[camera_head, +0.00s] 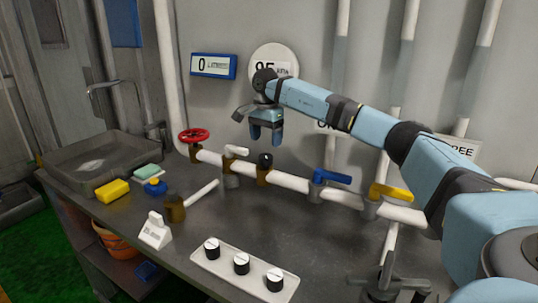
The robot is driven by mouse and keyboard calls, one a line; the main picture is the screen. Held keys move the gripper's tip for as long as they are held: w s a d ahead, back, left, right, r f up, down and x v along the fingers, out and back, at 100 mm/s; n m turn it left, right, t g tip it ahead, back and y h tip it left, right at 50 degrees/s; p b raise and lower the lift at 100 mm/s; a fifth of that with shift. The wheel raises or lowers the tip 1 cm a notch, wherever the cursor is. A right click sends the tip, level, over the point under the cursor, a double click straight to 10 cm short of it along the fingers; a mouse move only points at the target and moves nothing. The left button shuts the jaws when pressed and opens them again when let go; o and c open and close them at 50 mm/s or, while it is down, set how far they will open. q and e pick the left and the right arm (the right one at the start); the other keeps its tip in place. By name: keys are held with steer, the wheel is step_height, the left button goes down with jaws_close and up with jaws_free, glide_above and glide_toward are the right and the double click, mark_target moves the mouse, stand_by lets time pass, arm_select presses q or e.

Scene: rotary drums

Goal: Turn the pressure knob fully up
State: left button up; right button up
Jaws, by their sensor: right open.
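A white panel (205,257) on the counter holds three black knobs with white marks: a left knob (211,252), a middle knob (241,265) and a right knob (274,282). Another dark knob (265,160) sits on a brass fitting on the pipe. I cannot read a label that tells which is the pressure knob. My right gripper (266,141) is open and empty, pointing down. In the picture it is just above the dark pipe knob and well above the panel. My left gripper is not in view.
A white pipe (290,181) runs behind the panel, with a red wheel (193,135), a blue lever (332,176) and a yellow lever (391,192). A grey fixture (390,284) stands front right.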

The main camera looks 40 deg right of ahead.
mark_target(266, 155)
step_height(266, 155, down, 7)
steer(key=shift+a+r, duration=0.1)
steer(key=shift+r, duration=0.05)
steer(key=c, duration=0.9)
